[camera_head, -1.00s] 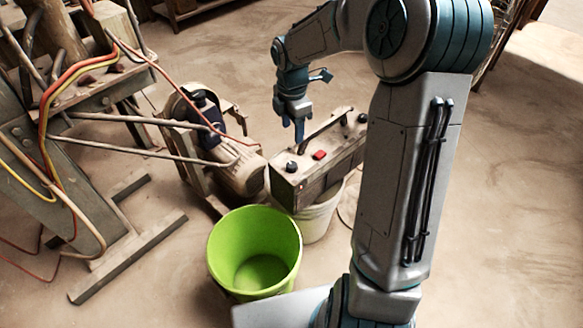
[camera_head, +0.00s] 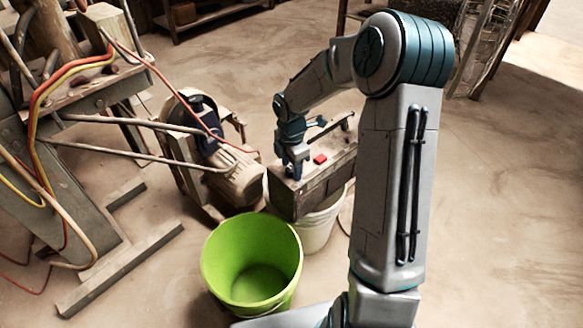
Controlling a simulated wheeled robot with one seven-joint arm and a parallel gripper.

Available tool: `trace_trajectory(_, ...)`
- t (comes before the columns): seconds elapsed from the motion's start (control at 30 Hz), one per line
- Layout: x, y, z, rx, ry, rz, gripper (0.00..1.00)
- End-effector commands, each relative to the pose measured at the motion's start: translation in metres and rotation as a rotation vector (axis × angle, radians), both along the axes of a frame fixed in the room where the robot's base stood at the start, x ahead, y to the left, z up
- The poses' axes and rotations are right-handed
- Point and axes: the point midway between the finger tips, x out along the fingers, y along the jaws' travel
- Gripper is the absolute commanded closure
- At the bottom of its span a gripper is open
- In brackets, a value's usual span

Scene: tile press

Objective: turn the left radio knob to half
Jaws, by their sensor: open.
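The radio (camera_head: 318,186) is a dusty box with a carrying handle (camera_head: 337,131) and a red button (camera_head: 320,159) on its top. It rests on a white bucket (camera_head: 318,228). My gripper (camera_head: 294,177) points down at the left end of the radio's top, where the left knob is. The jaws are open. The left knob is hidden behind or between the fingers, so I cannot tell its turn or whether the fingers touch it. The right part of the radio is hidden by my arm.
A green bucket (camera_head: 251,262) stands in front of the radio. A motor (camera_head: 236,178) on a frame stands close to its left. A metal stand with hoses (camera_head: 72,190) fills the left side. Bare floor (camera_head: 500,220) lies open at the right.

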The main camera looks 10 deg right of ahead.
Motion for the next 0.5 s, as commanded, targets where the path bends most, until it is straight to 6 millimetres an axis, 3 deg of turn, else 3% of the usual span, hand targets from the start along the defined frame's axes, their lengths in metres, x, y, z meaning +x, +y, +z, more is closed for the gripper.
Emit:
trace_trajectory(0.27, -0.0002, -0.0002, -0.0010, 0.000, 0.000, 0.000, 0.48)
trace_trajectory(0.4, -0.0001, -0.0002, -0.0009, 0.000, 0.000, -0.001, 0.87)
trace_trajectory(0.43, -0.0002, -0.0002, -0.0009, 0.000, 0.000, 0.000, 0.93)
trace_trajectory(0.5, -0.0001, -0.0002, -0.0009, 0.000, 0.000, -0.001, 0.93)
